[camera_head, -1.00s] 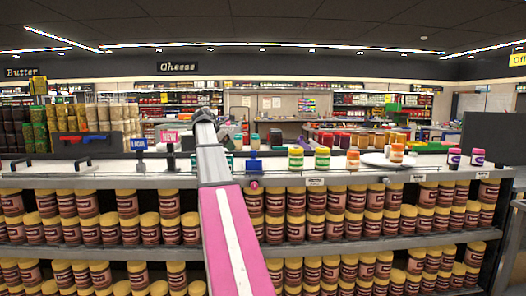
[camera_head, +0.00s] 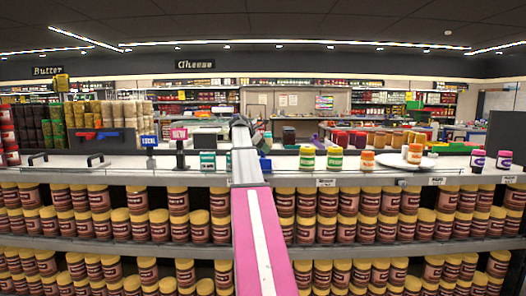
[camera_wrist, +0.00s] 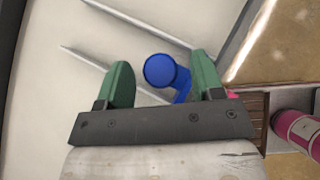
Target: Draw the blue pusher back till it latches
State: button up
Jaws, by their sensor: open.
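The blue pusher (camera_wrist: 162,72) shows in the wrist view as a round blue knob with a short blue stem. In the head view a small blue piece (camera_head: 265,163) stands on the shelf top just right of my arm, partly hidden by it. My gripper (camera_wrist: 163,72) has two green fingers, spread apart. In the wrist view the knob appears in the gap between them, with space on both sides. Whether the fingers are level with the knob in depth, I cannot tell. In the head view my fingers are hidden or too small to make out.
Thin grey dividers (camera_wrist: 130,72) cross the pale shelf top. A pink jar (camera_wrist: 297,132) is at the right in the wrist view. Green-labelled jars (camera_head: 307,158) and a white plate (camera_head: 428,163) stand right of my arm. Small signs (camera_head: 180,140) stand left.

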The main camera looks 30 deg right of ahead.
jog(key=shift+d+f, duration=0.4)
grip_shut()
jog(key=w+d, duration=0.6)
jog(key=w, duration=0.4)
jog(key=shift+w+d, duration=0.3)
jog(key=shift+w, duration=0.1)
grip_release()
